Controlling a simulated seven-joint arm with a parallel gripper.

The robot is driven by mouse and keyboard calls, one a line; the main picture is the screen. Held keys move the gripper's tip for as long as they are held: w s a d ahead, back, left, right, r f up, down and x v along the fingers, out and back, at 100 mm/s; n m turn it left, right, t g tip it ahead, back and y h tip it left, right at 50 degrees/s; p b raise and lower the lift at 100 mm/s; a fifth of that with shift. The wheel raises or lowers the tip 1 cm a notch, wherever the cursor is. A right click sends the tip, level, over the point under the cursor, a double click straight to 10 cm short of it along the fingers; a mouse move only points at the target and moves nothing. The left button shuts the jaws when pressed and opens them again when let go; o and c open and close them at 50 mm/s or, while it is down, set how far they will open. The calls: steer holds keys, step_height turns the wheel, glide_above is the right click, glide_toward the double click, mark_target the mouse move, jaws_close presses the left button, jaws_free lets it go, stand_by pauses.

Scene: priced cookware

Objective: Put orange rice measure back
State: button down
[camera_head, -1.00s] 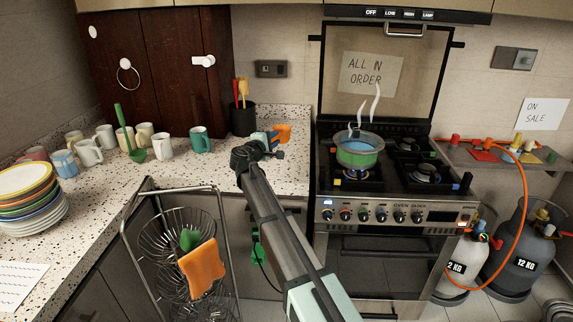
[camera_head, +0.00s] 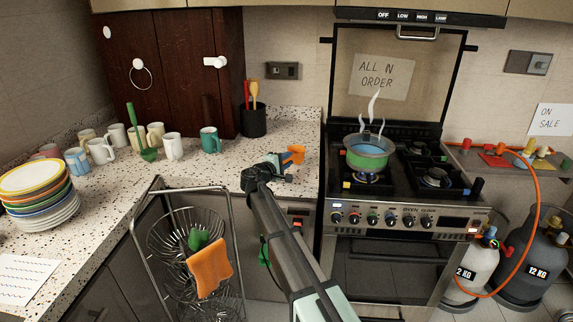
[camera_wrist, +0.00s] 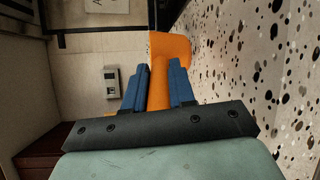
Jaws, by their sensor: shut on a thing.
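The orange rice measure (camera_head: 297,154) shows beyond my gripper, over the counter strip to the left of the stove. My gripper (camera_head: 283,172) is shut on it. In the wrist view the orange measure (camera_wrist: 170,48) has its handle between the two blue fingers (camera_wrist: 159,90) and its cup end beyond the fingertips. The measure looks close to the speckled counter (camera_head: 300,125), but I cannot tell whether it touches it.
The stove (camera_head: 400,185) is just right, with a steaming green and blue pot (camera_head: 367,152) on a lit burner. A black utensil holder (camera_head: 253,122) stands behind. Mugs, including a teal mug (camera_head: 209,140), line the counter left. A wire rack (camera_head: 158,235) stands in front.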

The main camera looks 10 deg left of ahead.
steer(key=shift+f, duration=0.75)
steer(key=shift+f, duration=0.15)
steer(key=c, duration=0.9)
jaws_free()
steer(key=shift+c, duration=0.2)
steer(key=shift+s+a+r, duration=0.1)
steer(key=shift+s+r, duration=0.1)
steer(key=v, duration=1.1)
steer(key=shift+s+a, duration=0.15)
steer(key=shift+s, duration=0.1)
